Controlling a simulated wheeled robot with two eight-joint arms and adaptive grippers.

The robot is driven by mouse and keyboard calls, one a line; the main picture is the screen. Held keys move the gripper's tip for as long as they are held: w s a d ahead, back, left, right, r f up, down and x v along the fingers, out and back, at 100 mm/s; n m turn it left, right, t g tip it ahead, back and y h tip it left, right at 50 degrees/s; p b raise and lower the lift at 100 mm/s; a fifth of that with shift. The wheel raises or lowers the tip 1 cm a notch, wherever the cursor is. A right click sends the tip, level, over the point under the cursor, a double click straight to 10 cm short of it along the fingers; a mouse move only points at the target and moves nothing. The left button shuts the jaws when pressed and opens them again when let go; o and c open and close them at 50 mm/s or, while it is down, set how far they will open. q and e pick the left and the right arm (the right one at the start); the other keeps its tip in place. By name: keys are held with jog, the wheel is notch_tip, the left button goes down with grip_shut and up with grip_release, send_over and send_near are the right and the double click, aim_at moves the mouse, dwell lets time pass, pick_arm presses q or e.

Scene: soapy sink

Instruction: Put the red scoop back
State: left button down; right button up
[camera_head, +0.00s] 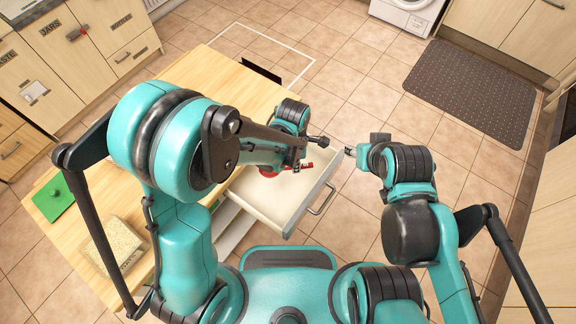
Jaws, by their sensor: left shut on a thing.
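The red scoop (304,167) shows low in the opening of a pulled-out white drawer (266,209), partly covered by my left arm. My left gripper (300,157) is over the drawer and shut on the scoop. Whether the scoop touches the drawer floor cannot be told. My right gripper (349,151) is just outside the drawer's right end, apart from the scoop. Its jaws are too small and dark to read.
The drawer belongs to a wooden-topped table (232,77); its metal handle (322,199) faces right. A dark mat (473,90) lies on the tiled floor.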

pick_arm(q)
jog(key=b, duration=0.2)
send_over(295, 181)
notch_tip(295, 181, down, 6)
jog(key=shift+a+f, duration=0.1)
jog(key=shift+f+b, duration=0.95)
jog(key=shift+f, duration=1.25)
jog(key=c, duration=1.9)
grip_release()
jog(key=shift+f, duration=0.15)
jog(key=o, duration=0.4)
jog(key=shift+c, duration=0.2)
